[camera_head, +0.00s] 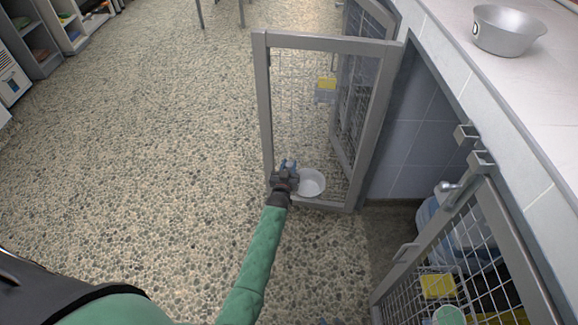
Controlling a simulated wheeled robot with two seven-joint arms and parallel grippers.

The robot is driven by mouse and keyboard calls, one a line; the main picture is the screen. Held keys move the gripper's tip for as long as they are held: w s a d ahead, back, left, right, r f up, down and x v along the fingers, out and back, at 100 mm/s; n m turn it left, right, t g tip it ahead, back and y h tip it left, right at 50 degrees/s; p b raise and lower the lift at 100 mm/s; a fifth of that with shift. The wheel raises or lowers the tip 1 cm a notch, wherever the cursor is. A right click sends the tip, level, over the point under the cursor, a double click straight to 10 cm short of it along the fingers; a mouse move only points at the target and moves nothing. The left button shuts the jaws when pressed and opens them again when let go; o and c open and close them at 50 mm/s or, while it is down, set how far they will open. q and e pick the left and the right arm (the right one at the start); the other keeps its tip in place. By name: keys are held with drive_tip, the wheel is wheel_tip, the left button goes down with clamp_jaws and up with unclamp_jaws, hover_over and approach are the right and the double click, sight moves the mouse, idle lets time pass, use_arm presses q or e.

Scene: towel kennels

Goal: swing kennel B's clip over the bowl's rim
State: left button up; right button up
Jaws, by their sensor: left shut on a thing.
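A white bowl (312,182) sits low at the open mesh door (263,110), near the door's bottom bar. My left gripper (289,166), at the end of the green sleeve, is at the bowl's left side. It is shut on a small bluish piece that looks like the clip, mostly hidden by the gripper. I cannot tell whether the clip is over the rim or beside it. No letter for kennel B is readable on this door. My right gripper is not in view.
A metal bowl (507,32) stands on the counter (548,75). The pebbled floor to the left is clear.

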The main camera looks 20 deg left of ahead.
use_arm(q)
drive_tip(key=shift+r, duration=0.1)
drive_tip(key=o, duration=0.7)
drive_tip(key=shift+w, duration=0.1)
drive_tip(key=shift+c, duration=0.2)
drive_tip(key=s, duration=0.8)
drive_tip(key=shift+d+p, duration=0.3)
drive_tip(key=shift+p, duration=0.05)
